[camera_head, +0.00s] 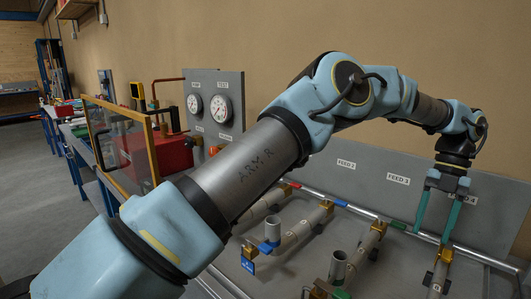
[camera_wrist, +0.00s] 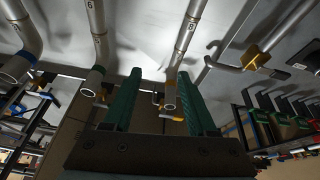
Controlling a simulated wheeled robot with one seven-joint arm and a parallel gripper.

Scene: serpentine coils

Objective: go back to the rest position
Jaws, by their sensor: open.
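My gripper (camera_head: 433,236) is at the right end of my outstretched arm, pointing down with its two teal fingers spread apart. Nothing is held between them. It hangs near the rightmost coil pipe, which has a brass fitting (camera_head: 446,256); from this view I cannot tell whether a finger touches it. In the wrist view my gripper (camera_wrist: 160,76) also shows open, with a grey pipe (camera_wrist: 184,38) ending in the gap between the fingers as seen there.
Grey pipes with brass fittings stand on the bench, among them an upright open stub (camera_head: 272,229) and a blue tag (camera_head: 248,265). A grey panel (camera_head: 320,165) with feed labels stands behind. Pressure gauges (camera_head: 220,108), a red box (camera_head: 172,153) and a framed clear screen (camera_head: 120,150) are at left.

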